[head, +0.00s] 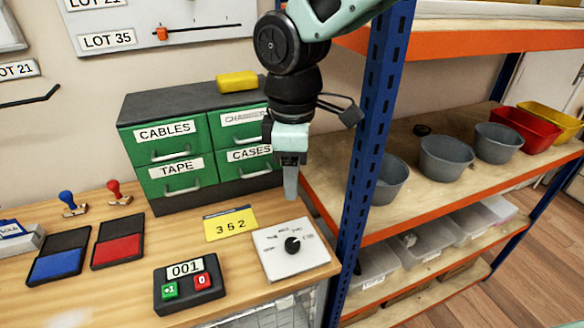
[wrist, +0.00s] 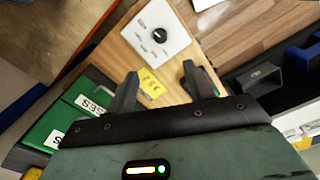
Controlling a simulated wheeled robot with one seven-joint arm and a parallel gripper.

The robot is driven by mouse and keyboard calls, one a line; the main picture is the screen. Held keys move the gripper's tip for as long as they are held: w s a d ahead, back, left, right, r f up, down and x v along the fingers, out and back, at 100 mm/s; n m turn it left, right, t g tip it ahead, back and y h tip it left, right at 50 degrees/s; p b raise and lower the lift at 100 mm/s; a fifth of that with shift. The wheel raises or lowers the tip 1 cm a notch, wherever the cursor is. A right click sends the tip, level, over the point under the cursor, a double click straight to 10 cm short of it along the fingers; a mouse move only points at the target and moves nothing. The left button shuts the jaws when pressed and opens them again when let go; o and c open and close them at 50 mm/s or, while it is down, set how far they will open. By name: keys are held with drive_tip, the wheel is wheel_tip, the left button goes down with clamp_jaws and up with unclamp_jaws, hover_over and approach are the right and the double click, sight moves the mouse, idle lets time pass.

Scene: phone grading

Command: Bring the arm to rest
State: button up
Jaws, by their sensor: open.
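My gripper (head: 290,180) hangs pointing down in the head view, in front of the right side of the green drawer cabinet (head: 200,196) and above the wooden desk (head: 140,292). In the wrist view the two fingers of my gripper (wrist: 158,90) stand apart with nothing held between them. The dial panel (wrist: 143,30) also shows in the wrist view, beyond the fingertips.
A blue rack post (head: 362,170) stands close to the right of my arm, with shelves holding grey bins (head: 446,158). A counter box (head: 188,286) reading 001, ink pads (head: 118,241) and stamps (head: 70,203) are on the desk. A yellow block (head: 237,82) lies on the cabinet.

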drive_tip(key=s+d+f+m, duration=0.1)
drive_tip(key=s+d+m, duration=0.3)
drive_tip(key=s, duration=0.5)
drive_tip(key=s+d+f+m, duration=0.1)
drive_tip(key=s+d+m, duration=0.3)
drive_tip(key=s, duration=0.5)
drive_tip(key=shift+s+d+y, duration=0.3)
drive_tip(key=shift+s+d, duration=0.05)
drive_tip(key=shift+d, duration=0.65)
